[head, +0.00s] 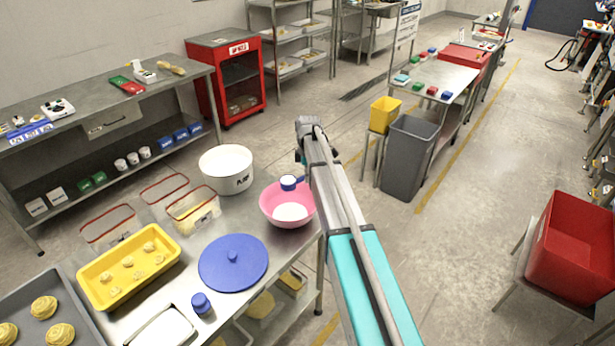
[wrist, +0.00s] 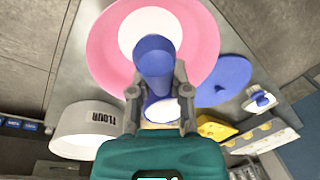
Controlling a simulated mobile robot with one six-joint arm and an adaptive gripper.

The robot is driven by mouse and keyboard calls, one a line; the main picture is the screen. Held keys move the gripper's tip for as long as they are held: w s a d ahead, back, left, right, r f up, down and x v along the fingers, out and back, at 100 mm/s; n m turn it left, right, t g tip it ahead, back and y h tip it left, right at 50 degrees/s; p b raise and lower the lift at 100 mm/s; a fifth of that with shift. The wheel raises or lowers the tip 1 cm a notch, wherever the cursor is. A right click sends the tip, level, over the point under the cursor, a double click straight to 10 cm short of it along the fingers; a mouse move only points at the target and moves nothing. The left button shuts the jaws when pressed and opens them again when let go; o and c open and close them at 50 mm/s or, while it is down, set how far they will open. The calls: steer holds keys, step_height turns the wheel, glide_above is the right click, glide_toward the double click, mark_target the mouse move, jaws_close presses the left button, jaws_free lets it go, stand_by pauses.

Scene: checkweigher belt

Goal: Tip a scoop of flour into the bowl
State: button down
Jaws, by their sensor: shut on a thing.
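The pink bowl (head: 268,208) stands near the right end of the steel table with white flour in its bottom. It fills the top of the wrist view (wrist: 103,45). My gripper (wrist: 158,85) is shut on the blue scoop (wrist: 153,55), one finger on each side. In the head view the scoop (head: 288,186) is above the bowl's far side, with white flour showing at its top. My arm hides most of the gripper there. The white tub marked FLOUR (head: 227,182) stands left of the bowl; it also shows in the wrist view (wrist: 75,137).
A round blue lid (head: 233,263) lies on the table in front of the bowl, with a small blue-capped jar (head: 201,304) nearby. A yellow tray (head: 93,285) of dough pieces and clear containers (head: 110,228) stand to the left. Open floor lies right of the table.

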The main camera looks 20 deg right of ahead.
steer(key=f+t+b, duration=0.1)
steer(key=t+b, duration=0.3)
steer(key=s+f+t+h+b, duration=0.1)
steer(key=f+t+b, duration=0.1)
steer(key=t+b, duration=0.2)
steer(key=s+f+t+b, duration=0.1)
steer(key=t+b, duration=0.4)
steer(key=shift+a+f, duration=0.15)
steer(key=shift+f, duration=0.15)
stand_by(1.1)
steer(key=shift+t+b, duration=0.5)
steer(key=shift+r+t+h+b, duration=0.1)
steer(key=shift+t+h+b, duration=0.2)
steer(key=shift+b, duration=0.15)
stand_by(0.5)
